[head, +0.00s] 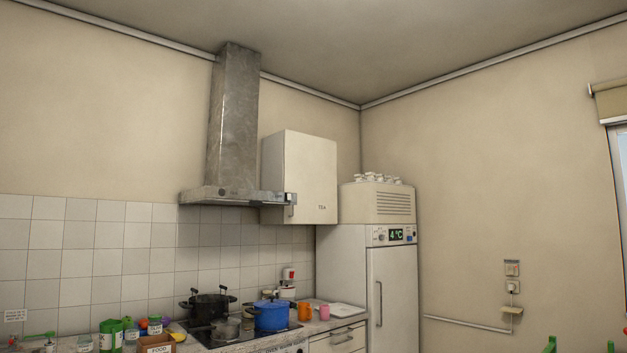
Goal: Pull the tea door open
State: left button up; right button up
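The tea door (310,180) is the pale front of a white wall cabinet, marked "TEA" near its lower right corner. It looks shut, flush with the cabinet body. A small metal handle (290,204) shows at the door's lower left, close to the right end of the hood. Neither of my grippers shows in the head view, so nothing is seen touching the door or handle.
A metal range hood (235,125) is left of the cabinet. A white fridge (395,285) stands at the right, with a vented box (380,203) on top. Below, the counter holds a black pot (208,306), a blue pot (271,316) and orange and pink cups.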

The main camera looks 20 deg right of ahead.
aim_at(311, 162)
jog(key=i+l+z, duration=0.3)
jog(key=i, duration=0.15)
jog(key=i+l+z, duration=0.15)
jog(key=i+z, duration=0.2)
jog(key=i, duration=0.15)
jog(key=i+l+z, duration=0.1)
jog(key=i+z, duration=0.15)
jog(key=i, duration=2.7)
